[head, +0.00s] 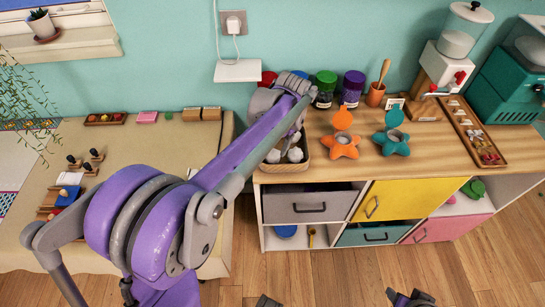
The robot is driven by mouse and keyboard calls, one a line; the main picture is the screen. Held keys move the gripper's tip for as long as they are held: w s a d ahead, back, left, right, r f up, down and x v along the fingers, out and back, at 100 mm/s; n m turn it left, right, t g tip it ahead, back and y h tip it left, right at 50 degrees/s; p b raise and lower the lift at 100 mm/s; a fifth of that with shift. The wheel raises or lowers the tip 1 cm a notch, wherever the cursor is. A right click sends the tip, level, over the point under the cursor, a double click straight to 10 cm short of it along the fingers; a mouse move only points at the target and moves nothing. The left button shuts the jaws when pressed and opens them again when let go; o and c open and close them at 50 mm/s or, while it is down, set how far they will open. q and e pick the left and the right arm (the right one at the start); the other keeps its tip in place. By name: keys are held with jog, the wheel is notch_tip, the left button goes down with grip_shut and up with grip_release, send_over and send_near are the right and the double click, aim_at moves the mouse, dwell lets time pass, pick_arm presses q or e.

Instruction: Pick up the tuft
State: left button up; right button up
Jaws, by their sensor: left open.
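Several pale grey and white tufts (295,155) lie in a wooden tray (287,167) at the left end of the wooden counter. My left arm reaches across the view, and its wrist is above this tray. My left gripper (291,139) is down at the tray, among or just above the tufts. It is open, but largely hidden behind my own forearm. I cannot tell whether its fingers touch a tuft.
An orange star-shaped holder (341,146) and a teal one (391,143) stand right of the tray. Dark jars (353,85) and an orange cup (375,95) stand behind. A long tray (470,130) lies farther right. A cloth-covered table (140,150) is at left.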

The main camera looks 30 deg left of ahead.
aim_at(273, 154)
pick_arm(q)
jog(key=f, duration=0.4)
jog(key=a+f, duration=0.1)
jog(key=f, duration=0.1)
jog(key=c, duration=0.4)
